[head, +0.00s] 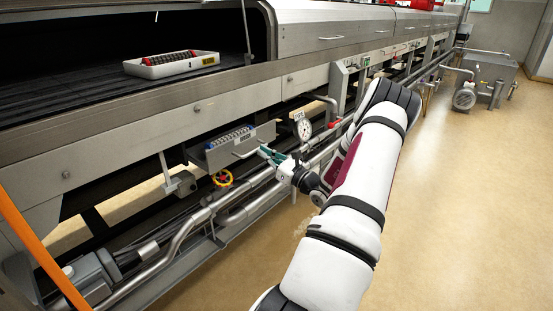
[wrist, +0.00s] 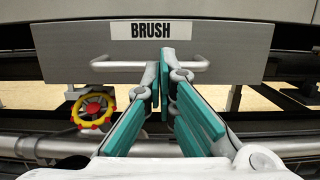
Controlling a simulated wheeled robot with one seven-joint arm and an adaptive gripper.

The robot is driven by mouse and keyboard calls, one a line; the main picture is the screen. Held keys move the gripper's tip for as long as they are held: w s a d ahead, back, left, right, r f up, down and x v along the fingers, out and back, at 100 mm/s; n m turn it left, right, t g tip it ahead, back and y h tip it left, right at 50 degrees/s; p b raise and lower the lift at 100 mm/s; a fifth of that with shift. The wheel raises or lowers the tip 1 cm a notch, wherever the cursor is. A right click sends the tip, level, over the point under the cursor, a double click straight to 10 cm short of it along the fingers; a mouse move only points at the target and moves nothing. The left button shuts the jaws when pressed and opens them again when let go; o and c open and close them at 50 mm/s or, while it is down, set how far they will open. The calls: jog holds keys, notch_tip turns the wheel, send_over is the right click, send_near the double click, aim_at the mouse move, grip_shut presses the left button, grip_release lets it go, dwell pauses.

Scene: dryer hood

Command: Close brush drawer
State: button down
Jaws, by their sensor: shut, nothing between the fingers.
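The brush drawer (head: 232,148) sticks out below the machine's side rail in the head view, with a row of brush bristles showing in its top. In the wrist view its grey front (wrist: 226,50) carries a BRUSH label (wrist: 161,31) and a horizontal bar handle (wrist: 195,65). My gripper (wrist: 160,65) is shut and empty, with its teal fingertips at the middle of the drawer front, over the handle's middle part. Whether the fingertips touch the front or handle I cannot tell. The gripper (head: 266,152) also shows beside the drawer front in the head view.
A red and yellow valve wheel (wrist: 93,108) sits below left of the drawer. A pressure gauge (head: 304,128) stands right of it. Pipes (head: 190,232) run below along the machine. A white tray (head: 172,65) lies on the belt.

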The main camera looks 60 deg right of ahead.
aim_at(249, 148)
jog(key=x, duration=0.3)
jog(key=f+x, duration=0.1)
jog(key=x, duration=0.5)
jog(key=shift+w+d+f, duration=0.1)
jog(key=shift+w+f, duration=0.25)
jog(key=shift+f, duration=0.05)
jog(key=shift+w+d+r, duration=0.1)
jog(key=shift+w+d, duration=0.05)
jog(key=shift+w, duration=0.45)
